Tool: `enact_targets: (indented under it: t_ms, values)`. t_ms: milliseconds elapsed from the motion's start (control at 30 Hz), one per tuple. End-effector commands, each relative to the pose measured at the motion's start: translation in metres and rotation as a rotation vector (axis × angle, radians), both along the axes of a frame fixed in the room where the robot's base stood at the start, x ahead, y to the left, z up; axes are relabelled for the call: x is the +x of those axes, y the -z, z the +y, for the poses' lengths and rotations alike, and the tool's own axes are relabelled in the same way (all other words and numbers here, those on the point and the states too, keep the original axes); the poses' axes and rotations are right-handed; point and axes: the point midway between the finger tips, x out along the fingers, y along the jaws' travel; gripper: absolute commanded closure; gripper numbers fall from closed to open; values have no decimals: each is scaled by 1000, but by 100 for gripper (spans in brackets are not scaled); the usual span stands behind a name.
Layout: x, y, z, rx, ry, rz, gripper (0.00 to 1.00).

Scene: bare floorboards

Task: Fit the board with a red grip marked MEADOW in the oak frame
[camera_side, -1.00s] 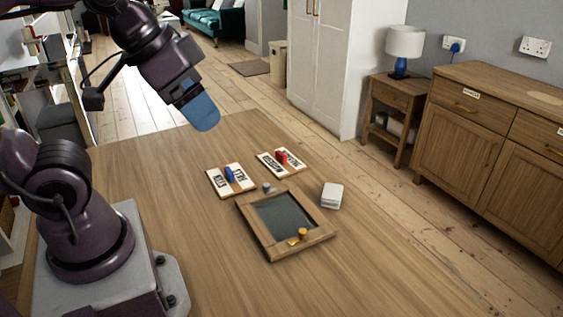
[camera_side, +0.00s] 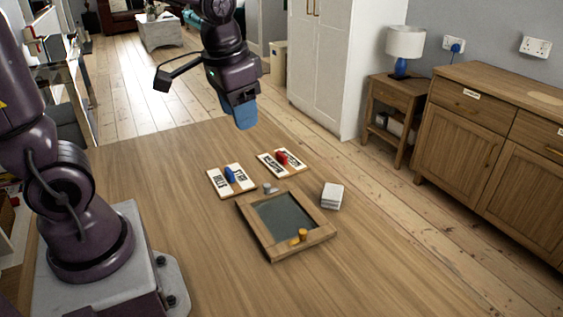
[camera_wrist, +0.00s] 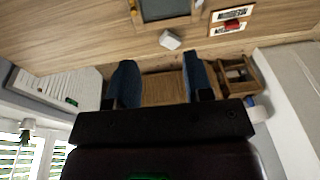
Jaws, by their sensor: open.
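The board with a red grip (camera_side: 281,158) lies flat on the table, a white board with dark lettering too small to read surely. It also shows in the wrist view (camera_wrist: 231,27). Another white board with a blue grip (camera_side: 231,180) lies to its left. The oak frame (camera_side: 262,240) lies in front of them with a bare dark grey recess; part of it shows in the wrist view (camera_wrist: 165,19). My gripper (camera_side: 244,118) is high above the table, behind and left of the red-grip board. In the wrist view its blue fingers (camera_wrist: 160,78) are apart with nothing between them.
A white block (camera_side: 332,196) stands just right of the frame. A sideboard (camera_side: 480,130) stands beyond, at right.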

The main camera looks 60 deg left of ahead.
Motion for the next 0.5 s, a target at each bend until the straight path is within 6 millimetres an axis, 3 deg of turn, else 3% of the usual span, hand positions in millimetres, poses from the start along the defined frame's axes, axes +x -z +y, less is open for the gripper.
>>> enact_targets:
  t_ms: [100, 267, 500]
  values:
    - [39, 22, 25, 39, 77, 87, 53]
    - [86, 58, 62, 93, 243, 188, 53]
    - [144, 133, 123, 167, 592, 334, 53]
